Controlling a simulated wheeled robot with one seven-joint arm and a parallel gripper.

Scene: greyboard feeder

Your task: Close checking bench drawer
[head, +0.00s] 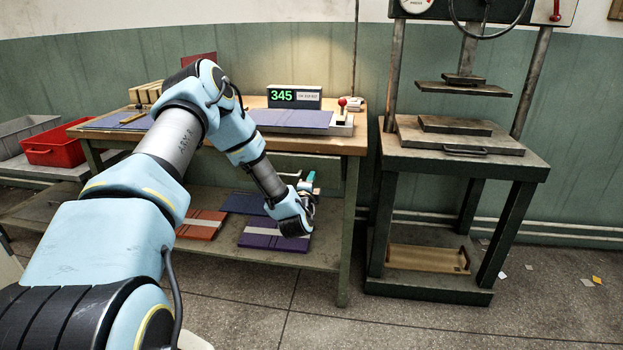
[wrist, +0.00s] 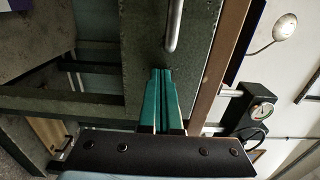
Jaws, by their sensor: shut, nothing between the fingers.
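The checking bench (head: 345,145) has a wooden top and a worn green frame. Its drawer front (wrist: 143,35) shows as a grey-green panel in the wrist view, beside the wooden top edge (wrist: 225,50). A metal bar handle (wrist: 175,25) is on the panel. In the head view my forearm and hand partly cover the drawer, and I cannot tell how far it stands out. My gripper (head: 310,178) is at the bench front below the top. Its green fingers (wrist: 161,72) are shut and empty, tips near the panel by the handle's end; contact cannot be told.
A purple folder (head: 270,243) and a red one (head: 200,232) lie on the bench's lower shelf. A green press stand (head: 455,165) is on the right, with a floor gap between. A display reading 345 (head: 294,96) stands on top. A red bin (head: 55,150) is at the left.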

